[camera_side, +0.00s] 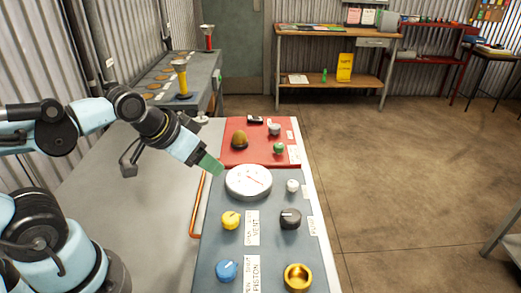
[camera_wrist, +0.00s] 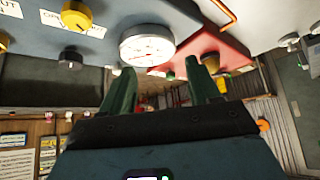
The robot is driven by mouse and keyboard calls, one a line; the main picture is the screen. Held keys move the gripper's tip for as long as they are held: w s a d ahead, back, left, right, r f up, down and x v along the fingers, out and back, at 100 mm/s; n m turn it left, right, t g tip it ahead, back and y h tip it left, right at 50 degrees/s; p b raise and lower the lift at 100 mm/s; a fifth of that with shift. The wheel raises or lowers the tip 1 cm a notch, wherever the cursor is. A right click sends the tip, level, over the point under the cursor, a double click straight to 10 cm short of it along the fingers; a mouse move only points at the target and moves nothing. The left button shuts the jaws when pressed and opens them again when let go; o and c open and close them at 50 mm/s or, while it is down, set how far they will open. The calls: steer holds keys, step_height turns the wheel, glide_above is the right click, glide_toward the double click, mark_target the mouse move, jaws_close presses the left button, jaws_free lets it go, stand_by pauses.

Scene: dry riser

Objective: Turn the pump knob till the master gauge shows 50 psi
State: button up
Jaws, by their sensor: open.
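The master gauge (camera_side: 249,181) is a white round dial with a red needle on the grey-blue panel; its reading is too small to tell. It also shows in the wrist view (camera_wrist: 147,47), beyond my fingers. A black knob (camera_side: 290,219) with a pale mark stands right of and nearer than the gauge. The small label (camera_side: 311,225) beside it seems to say PUMP. My gripper (camera_side: 210,163) is beside the gauge's upper left edge in the side view, apart from the black knob. In the wrist view its green fingers (camera_wrist: 160,85) are spread with nothing between them.
Yellow (camera_side: 230,221) and blue (camera_side: 227,270) knobs, a brass cup-like part (camera_side: 298,277) and a small white knob (camera_side: 292,186) share the panel. A red panel (camera_side: 260,151) with several fittings lies behind. An orange pipe (camera_side: 198,205) runs along the left edge.

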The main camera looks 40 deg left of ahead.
steer(key=shift+o, duration=0.3)
steer(key=shift+o, duration=0.6)
steer(key=shift+w+d, duration=0.1)
step_height(320, 180, up, 5)
steer(key=n+g, duration=0.7)
glide_above(291, 214)
step_height(291, 214, down, 12)
steer(key=shift+f, duration=0.1)
steer(key=c, duration=1.1)
steer(key=shift+o, duration=0.2)
